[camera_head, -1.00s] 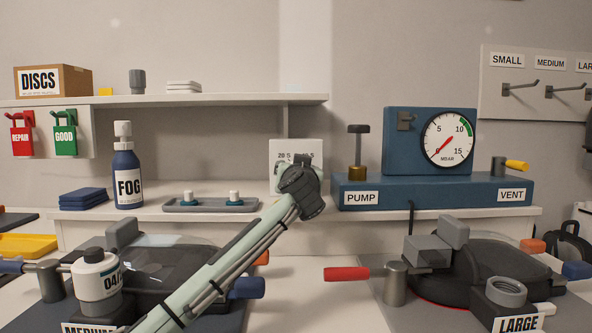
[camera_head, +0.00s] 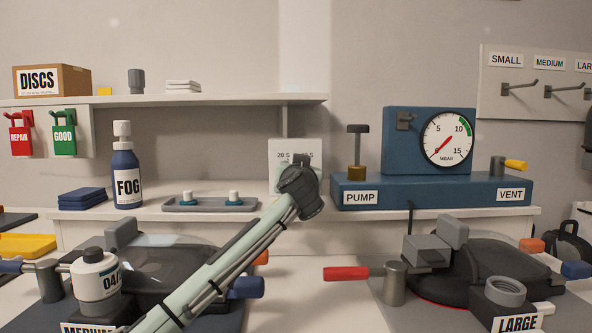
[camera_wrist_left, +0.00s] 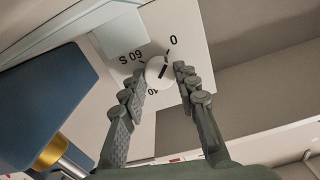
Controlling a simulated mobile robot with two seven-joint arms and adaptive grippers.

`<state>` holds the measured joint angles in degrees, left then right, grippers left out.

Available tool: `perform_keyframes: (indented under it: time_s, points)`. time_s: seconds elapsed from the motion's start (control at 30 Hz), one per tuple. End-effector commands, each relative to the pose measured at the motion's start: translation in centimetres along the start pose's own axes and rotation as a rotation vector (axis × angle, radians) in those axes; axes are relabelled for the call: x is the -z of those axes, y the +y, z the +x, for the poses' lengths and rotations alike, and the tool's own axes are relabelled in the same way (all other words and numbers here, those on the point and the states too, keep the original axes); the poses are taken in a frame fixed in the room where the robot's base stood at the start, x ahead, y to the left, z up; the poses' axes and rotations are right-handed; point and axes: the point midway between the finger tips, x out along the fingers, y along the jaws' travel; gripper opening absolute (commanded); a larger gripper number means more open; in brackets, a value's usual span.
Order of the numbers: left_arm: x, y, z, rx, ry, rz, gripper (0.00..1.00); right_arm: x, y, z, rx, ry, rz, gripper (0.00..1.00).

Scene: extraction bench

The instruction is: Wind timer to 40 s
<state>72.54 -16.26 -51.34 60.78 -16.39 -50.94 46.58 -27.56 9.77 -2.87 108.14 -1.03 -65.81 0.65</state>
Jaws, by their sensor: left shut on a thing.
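The timer (camera_head: 284,150) is a white box on the bench shelf, with small printed marks on its face. My left wrist covers its lower part in the head view. In the left wrist view the timer's face (camera_wrist_left: 184,32) shows a round white knob (camera_wrist_left: 155,66) among marks reading 0, 60 S and what looks like 40. The fingers of my left gripper (camera_wrist_left: 160,78) stand on either side of the knob and are shut on it. A dark line shows on the knob, but I cannot read its exact setting. My right gripper is in neither view.
The blue pump unit (camera_head: 432,190) with its gauge stands just right of the timer. A grey tray (camera_head: 210,206) and the FOG bottle (camera_head: 127,180) stand to the left. The shelf above (camera_head: 220,99) ends near the timer. The LARGE station (camera_head: 450,275) is in front, right.

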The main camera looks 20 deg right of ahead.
Motion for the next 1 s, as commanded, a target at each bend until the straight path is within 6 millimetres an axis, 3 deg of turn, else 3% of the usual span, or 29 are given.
perform_keyframes:
  time_s: [0.73, 0.77, 0.9, 1.0]
  points:
    - [0.1, -0.04, 0.01, 0.0, 0.002, 0.0, 0.01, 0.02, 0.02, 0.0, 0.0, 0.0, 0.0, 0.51]
    - [0.1, -0.04, 0.01, 0.0, 0.002, 0.0, 0.34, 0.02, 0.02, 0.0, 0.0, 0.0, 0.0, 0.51]
    - [0.07, -0.04, 0.01, 0.0, 0.001, 0.0, 0.51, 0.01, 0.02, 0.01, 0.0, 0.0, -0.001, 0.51]
    - [0.06, -0.04, 0.01, 0.0, 0.001, 0.0, 0.51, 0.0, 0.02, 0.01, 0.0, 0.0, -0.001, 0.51]
